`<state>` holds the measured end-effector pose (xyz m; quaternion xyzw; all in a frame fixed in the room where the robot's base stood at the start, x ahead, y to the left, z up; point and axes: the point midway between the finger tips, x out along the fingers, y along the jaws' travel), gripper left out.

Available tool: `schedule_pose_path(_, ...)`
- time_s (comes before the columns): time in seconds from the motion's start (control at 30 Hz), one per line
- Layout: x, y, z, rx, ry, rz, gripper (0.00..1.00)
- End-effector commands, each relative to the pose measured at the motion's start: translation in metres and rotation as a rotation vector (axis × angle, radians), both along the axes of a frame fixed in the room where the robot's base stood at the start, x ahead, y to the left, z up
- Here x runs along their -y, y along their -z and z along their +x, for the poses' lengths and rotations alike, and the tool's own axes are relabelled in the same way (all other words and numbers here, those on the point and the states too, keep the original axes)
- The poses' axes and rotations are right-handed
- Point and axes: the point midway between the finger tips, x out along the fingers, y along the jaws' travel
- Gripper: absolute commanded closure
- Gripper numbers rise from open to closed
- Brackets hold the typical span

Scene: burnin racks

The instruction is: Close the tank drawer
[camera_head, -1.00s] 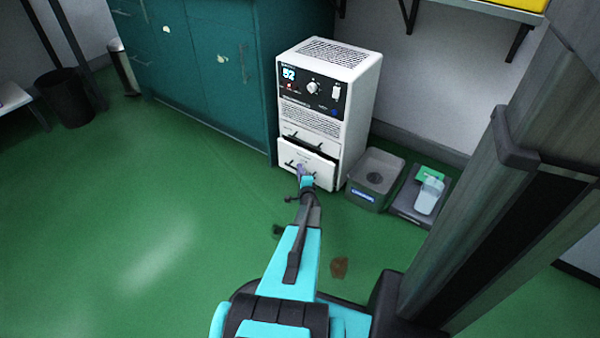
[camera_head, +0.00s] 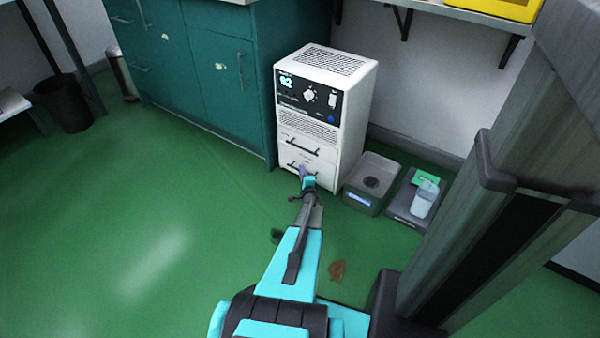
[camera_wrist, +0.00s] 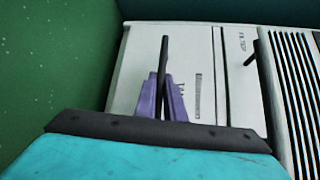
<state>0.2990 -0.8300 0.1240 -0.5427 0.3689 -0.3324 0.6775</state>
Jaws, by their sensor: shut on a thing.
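The white dehumidifier-like unit (camera_head: 350,110) stands on the floor against the wall, with a dark control panel and a lit display. Its lower front drawer, the tank drawer (camera_head: 322,177), sits flush or nearly flush with the front, with no dark gap showing above it. In the wrist view the drawer face (camera_wrist: 215,100) fills the middle. My gripper (camera_head: 303,172) is at the drawer's front, its purple fingers (camera_wrist: 168,98) on either side of the dark bar handle (camera_wrist: 163,65), shut on it.
A brown stain (camera_head: 337,270) marks the green floor. Open floor lies to the left.

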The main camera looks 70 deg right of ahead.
Motion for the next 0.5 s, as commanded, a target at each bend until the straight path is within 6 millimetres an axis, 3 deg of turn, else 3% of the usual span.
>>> schedule_pose_path(0.37,0.0064,-0.0009,-0.0003,0.001,0.001,-0.002,1.0)
schedule_pose_path(0.43,0.0067,-0.0008,-0.0005,0.001,0.001,-0.002,0.84)
schedule_pose_path(0.5,0.0067,-0.0009,-0.0005,0.001,0.001,-0.002,0.83)
